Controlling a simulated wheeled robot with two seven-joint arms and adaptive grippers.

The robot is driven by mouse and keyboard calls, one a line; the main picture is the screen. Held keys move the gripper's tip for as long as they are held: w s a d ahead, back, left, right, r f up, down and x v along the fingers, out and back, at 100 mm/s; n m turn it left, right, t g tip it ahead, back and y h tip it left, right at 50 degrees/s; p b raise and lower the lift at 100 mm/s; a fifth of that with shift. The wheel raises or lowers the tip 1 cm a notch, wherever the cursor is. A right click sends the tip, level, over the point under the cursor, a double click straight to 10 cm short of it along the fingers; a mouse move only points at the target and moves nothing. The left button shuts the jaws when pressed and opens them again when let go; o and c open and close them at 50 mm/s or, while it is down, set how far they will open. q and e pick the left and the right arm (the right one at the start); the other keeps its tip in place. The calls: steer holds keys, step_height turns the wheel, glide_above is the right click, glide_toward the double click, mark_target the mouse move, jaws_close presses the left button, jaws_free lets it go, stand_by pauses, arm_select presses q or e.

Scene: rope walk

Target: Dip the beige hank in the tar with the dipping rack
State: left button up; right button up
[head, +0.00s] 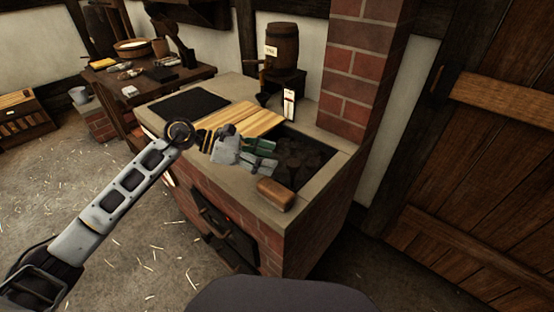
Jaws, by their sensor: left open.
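My left gripper (266,156) is open above the brick hearth, beside the wooden slatted board and over the left edge of a dark opening (309,160). Dark, rounded lumps show in the opening; I cannot tell whether it holds tar. Greenish parts show at the gripper's fingers, and I see nothing held between them. I cannot make out the beige hank or the dipping rack for certain in the head view. My right gripper is not in view.
The brick hearth (225,196) has a slatted board (240,119), a black plate (190,105) and a brown block (276,194) on top. A barrel (282,45) stands behind, by a brick chimney (357,60). A cluttered table (118,86) is at left. The straw-strewn floor in front is open.

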arm_select(q)
steer(key=shift+v, duration=1.75)
stand_by(1.3)
steer(key=shift+r, duration=0.1)
stand_by(3.3)
